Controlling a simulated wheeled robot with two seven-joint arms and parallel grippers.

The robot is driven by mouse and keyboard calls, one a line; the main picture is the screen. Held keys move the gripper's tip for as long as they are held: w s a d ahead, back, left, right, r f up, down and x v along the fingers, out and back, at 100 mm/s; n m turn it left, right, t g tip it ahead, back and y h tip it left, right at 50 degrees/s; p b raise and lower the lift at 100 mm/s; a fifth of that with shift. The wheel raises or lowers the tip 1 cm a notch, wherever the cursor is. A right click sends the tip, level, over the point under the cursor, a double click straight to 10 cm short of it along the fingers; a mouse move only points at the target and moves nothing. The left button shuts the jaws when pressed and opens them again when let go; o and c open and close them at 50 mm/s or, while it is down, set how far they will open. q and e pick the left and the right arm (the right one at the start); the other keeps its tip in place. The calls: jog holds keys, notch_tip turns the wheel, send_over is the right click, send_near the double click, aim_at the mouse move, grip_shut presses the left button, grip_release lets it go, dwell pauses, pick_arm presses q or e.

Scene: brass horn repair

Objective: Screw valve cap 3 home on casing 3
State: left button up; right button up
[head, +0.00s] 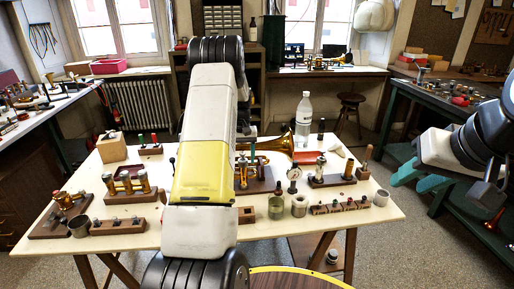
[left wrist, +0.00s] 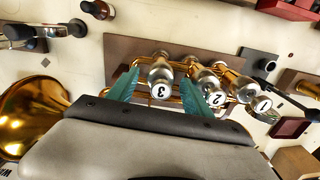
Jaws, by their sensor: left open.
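The brass horn (head: 278,144) lies on the table, partly hidden by my left arm in the head view. In the left wrist view its bell (left wrist: 28,108) is at the left. Silver valve cap 3 (left wrist: 160,89) is at the top of casing 3 (left wrist: 161,58); I cannot tell how far it is screwed down. Caps 2 (left wrist: 217,99) and 1 (left wrist: 263,104) are to its right. My left gripper (left wrist: 160,76) is open, with one teal finger on each side of cap 3 and a gap beside it. My right gripper (head: 420,182) is off the table's right side, its teal fingers apart and empty.
The table (head: 350,220) also holds a clear bottle (head: 303,113), a wooden block (head: 112,148), a glass jar (head: 275,208), a metal cup (head: 299,206) and several wooden tool racks.

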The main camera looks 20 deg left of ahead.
pick_arm(q)
jog(key=shift+c, duration=0.2)
grip_shut()
jog(key=m, duration=0.4)
jog(key=shift+d, duration=0.1)
jog(key=shift+m, duration=0.6)
jog(key=shift+m, duration=1.2)
jog(key=shift+d+f+m, duration=0.1)
jog(key=shift+d+m, duration=0.05)
jog(key=shift+m, duration=1.25)
